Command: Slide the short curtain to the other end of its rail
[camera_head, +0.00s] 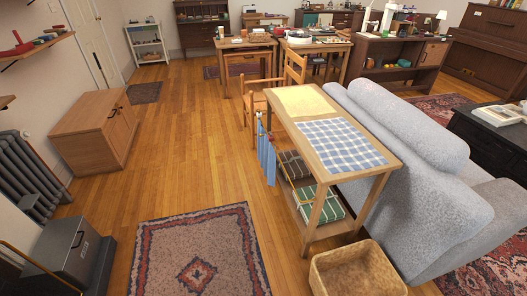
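The short blue curtain (266,156) hangs in narrow folds at the far end of a wooden console table (352,172), on its left long side. It is gathered together there, and the rest of that side is open, showing the lower shelf. A thin rail (284,172) seems to run along this side below the tabletop, but it is too small to make out clearly. Small coloured details show at the curtain's top; I cannot tell what they are. Neither of my grippers is in view.
Folded dark and green cloths (321,205) lie on the lower shelf. A wicker basket (356,270) stands at the table's near end, a grey sofa (410,150) along its right. A wooden chair (254,104) is near the curtain. Floor and patterned rug (197,255) to the left are clear.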

